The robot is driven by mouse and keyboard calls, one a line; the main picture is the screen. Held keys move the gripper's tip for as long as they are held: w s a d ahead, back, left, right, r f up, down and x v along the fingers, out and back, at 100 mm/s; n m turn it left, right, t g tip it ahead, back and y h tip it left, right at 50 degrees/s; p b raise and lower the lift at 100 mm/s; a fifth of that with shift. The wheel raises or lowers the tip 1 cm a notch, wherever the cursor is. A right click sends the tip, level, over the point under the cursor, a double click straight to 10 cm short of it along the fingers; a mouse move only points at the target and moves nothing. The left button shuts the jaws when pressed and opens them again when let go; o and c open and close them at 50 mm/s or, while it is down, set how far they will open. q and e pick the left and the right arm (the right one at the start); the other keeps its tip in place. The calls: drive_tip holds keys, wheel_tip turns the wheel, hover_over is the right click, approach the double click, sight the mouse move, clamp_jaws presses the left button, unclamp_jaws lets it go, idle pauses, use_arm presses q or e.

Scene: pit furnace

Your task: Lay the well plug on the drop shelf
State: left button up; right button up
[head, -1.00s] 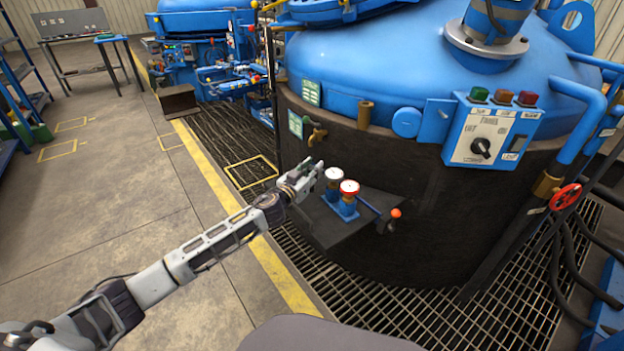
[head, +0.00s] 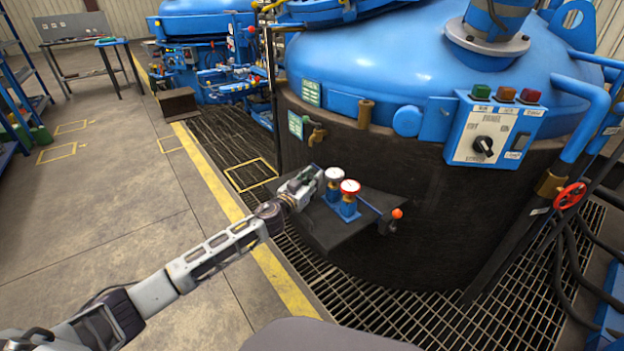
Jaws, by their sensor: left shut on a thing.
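The dark drop shelf (head: 330,236) juts from the side of the furnace at the middle of the head view. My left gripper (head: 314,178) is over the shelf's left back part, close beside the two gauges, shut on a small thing. I take this to be the well plug; the fingers hide it almost wholly, and I cannot make out its shape. I cannot tell whether it touches the shelf. My right gripper is not in view.
A white-capped gauge (head: 334,176) and a red-rimmed gauge (head: 349,188) stand on blue bases at the shelf. An orange-knobbed lever (head: 397,214) is at its right end. The blue-lidded furnace (head: 400,60) rises behind. Floor grating (head: 420,315) lies below.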

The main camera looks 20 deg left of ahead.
use_arm(q)
drive_tip(key=o, duration=0.6)
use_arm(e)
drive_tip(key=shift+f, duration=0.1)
use_arm(q)
drive_tip(key=shift+r, duration=0.1)
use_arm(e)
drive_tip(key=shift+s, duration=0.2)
use_arm(q)
drive_tip(key=shift+s+a, duration=0.15)
drive_tip(key=shift+s, duration=0.55)
drive_tip(key=shift+p+v, duration=0.4)
drive_tip(key=shift+v, duration=1.9)
drive_tip(key=p+v, duration=0.1)
drive_tip(key=v, duration=0.5)
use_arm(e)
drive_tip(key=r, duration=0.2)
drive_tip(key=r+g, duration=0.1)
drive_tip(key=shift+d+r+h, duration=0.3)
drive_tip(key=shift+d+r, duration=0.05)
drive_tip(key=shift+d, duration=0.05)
